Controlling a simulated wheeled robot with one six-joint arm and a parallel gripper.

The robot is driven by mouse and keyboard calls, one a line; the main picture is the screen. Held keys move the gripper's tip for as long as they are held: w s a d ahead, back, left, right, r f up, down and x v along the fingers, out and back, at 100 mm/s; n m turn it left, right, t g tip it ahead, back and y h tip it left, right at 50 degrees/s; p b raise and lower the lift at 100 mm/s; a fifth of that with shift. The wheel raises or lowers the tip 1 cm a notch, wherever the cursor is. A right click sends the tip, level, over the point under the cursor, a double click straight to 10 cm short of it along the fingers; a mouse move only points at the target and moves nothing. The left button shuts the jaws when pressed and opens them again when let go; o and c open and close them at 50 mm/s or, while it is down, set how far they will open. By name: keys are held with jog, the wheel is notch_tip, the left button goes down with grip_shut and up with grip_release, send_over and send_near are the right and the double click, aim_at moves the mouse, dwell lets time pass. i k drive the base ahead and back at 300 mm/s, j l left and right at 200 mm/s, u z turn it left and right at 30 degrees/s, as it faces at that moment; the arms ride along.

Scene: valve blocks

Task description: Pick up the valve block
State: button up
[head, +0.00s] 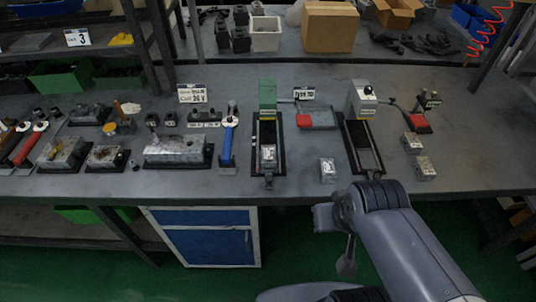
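Several small silvery metal blocks that look like valve blocks are on the grey workbench. One block (327,170) stands alone near the front edge. Two more, an upper block (412,143) and a lower block (426,168), stand at the right. Another block (268,153) sits in the black channel of the fixture with the green top. I cannot tell which one the task means. My arm reaches in from the lower right. My gripper (346,262) seems to hang in front of the bench, below its top, apart from all blocks; its fingers are too small and dark to read.
A fixture with a green top (267,96) and one with a grey-white top (362,98) stand on the bench. Red-handled tools and larger metal blocks (175,149) fill the left. A blue cabinet (208,240) is below. Bare bench lies around the lone block and at the far right.

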aim_at(268, 152)
jog(key=i+j, duration=0.1)
jog(key=j, duration=0.3)
jog(key=i+j+u, duration=0.1)
jog(key=j, duration=0.35)
jog(key=i+j, duration=0.15)
jog(key=j, duration=0.25)
jog(key=i+j, duration=0.1)
jog(key=j, duration=0.3)
jog(key=i+j+u, duration=0.1)
jog(key=j, duration=0.3)
